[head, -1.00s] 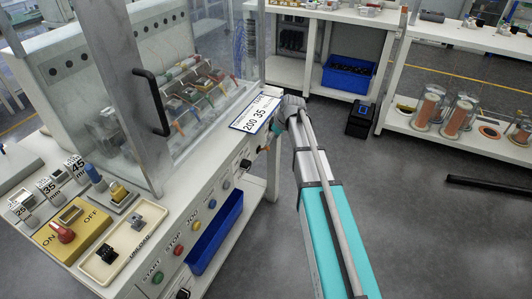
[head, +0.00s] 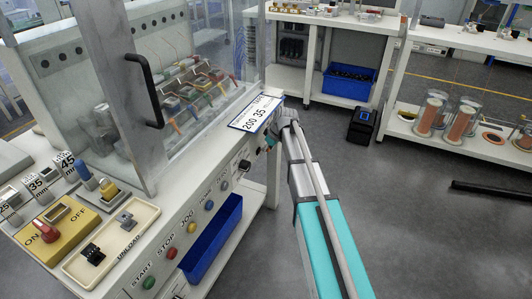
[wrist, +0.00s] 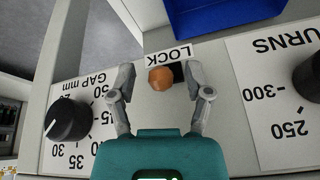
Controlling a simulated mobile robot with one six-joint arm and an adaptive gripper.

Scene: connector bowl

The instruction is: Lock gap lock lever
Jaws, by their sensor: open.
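The gap lock lever shows in the wrist view as a round orange knob (wrist: 160,79) beside a dark part, just below the LOCK label (wrist: 168,56). My gripper (wrist: 158,76) is open, with one finger on each side of the knob. A gap shows at the left finger; the right finger is close to the dark part, and I cannot tell whether it touches. The black gap dial (wrist: 67,118) with its mm scale is to the left. In the head view my wrist is at the machine's front panel and the lever cannot be made out.
A second black dial (wrist: 308,79) on the TURNS scale is to the right in the wrist view. A 200/35 sign (head: 255,112) lies above my wrist. Open floor (head: 420,240) lies to the right.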

